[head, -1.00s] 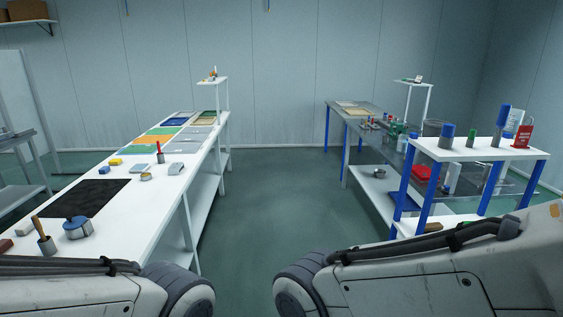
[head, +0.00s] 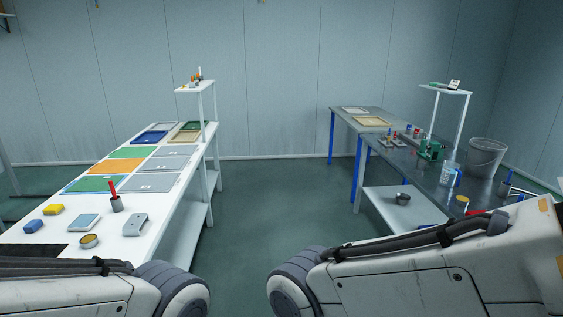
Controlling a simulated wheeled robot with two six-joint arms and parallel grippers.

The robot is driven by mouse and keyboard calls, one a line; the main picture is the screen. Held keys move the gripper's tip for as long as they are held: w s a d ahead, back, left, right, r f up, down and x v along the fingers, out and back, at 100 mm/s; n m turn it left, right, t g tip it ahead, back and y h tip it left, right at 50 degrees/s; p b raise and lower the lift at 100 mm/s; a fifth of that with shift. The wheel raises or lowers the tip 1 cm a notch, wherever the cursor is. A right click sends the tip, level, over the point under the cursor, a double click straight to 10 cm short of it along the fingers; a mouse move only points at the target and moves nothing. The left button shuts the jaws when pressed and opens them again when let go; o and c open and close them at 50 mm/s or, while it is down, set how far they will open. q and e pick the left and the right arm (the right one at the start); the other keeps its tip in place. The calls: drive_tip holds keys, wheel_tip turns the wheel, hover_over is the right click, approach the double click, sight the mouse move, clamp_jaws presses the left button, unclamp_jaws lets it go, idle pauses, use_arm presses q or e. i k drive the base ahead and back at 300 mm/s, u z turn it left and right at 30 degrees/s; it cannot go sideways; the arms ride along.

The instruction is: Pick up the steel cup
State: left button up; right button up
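A small, round, open metal vessel (head: 402,198) sits upright on the lower shelf of the right-hand table. It looks like the steel cup, but it is too small to be sure. A grey cup (head: 116,204) with a red-handled thing in it stands on the left white table; I cannot tell whether it is steel. My two arms cross the bottom corners of the head view. Neither gripper shows, so both vessels are well apart from anything of mine in view.
The left white table (head: 150,228) carries coloured mats, a yellow block (head: 54,210) and a round tin (head: 89,241). The right-hand steel table (head: 400,160) carries bottles and a grey bucket (head: 486,157). The green floor (head: 268,205) between the tables is clear.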

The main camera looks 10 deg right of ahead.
sight(420, 165)
drive_tip(key=i, duration=2)
drive_tip(key=z, duration=1.7)
drive_tip(key=i, duration=0.5)
drive_tip(key=u, duration=0.05)
